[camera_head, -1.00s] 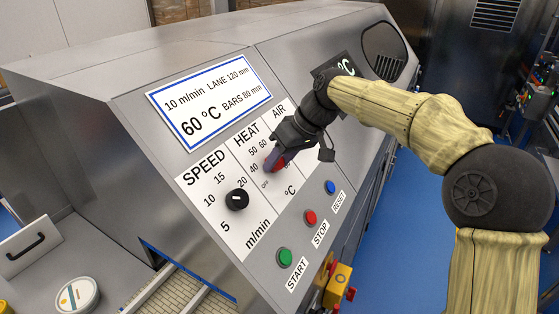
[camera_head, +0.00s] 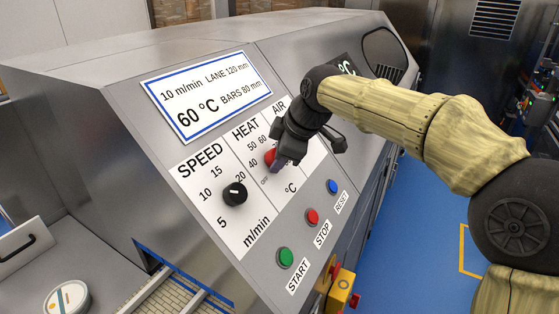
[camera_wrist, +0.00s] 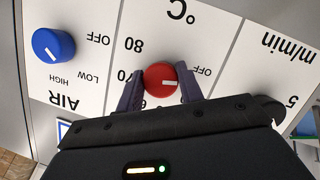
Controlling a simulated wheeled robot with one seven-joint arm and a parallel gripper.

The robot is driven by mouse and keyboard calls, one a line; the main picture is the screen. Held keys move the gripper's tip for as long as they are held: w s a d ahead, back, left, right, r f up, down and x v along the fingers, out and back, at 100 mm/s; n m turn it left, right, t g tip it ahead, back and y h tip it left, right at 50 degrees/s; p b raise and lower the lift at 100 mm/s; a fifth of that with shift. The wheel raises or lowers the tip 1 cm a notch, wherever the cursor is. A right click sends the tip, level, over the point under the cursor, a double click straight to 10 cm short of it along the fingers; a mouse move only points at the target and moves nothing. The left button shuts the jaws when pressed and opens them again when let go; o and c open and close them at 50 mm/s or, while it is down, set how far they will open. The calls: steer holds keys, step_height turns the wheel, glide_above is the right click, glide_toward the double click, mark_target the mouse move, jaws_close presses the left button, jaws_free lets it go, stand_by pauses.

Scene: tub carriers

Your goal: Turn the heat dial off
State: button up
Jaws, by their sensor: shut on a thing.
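The red heat dial (camera_head: 270,156) sits on the white HEAT scale of the sloping panel. It also shows in the wrist view (camera_wrist: 159,77), where the panel appears upside down. My gripper (camera_head: 276,160) is shut on it, with one purple finger on each side in the wrist view (camera_wrist: 160,91). The dial's white mark points right in the wrist view, toward the side with the OFF label (camera_wrist: 201,71) and slightly below that word. The 70 and 80 marks lie on the opposite side. The lower numbers are hidden behind my gripper there.
The black speed dial (camera_head: 234,194) is left of the heat dial. The blue air dial (camera_wrist: 53,45) is on its other side. Green start (camera_head: 285,257), red stop (camera_head: 312,217) and blue reset (camera_head: 332,186) buttons line the panel's lower edge. Blue floor is open at right.

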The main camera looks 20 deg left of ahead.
steer(key=shift+n, duration=0.5)
steer(key=o, duration=1)
steer(key=shift+b, duration=0.3)
steer(key=v, duration=1.7)
steer(key=shift+s+d+b, duration=0.25)
steer(key=shift+b, duration=0.2)
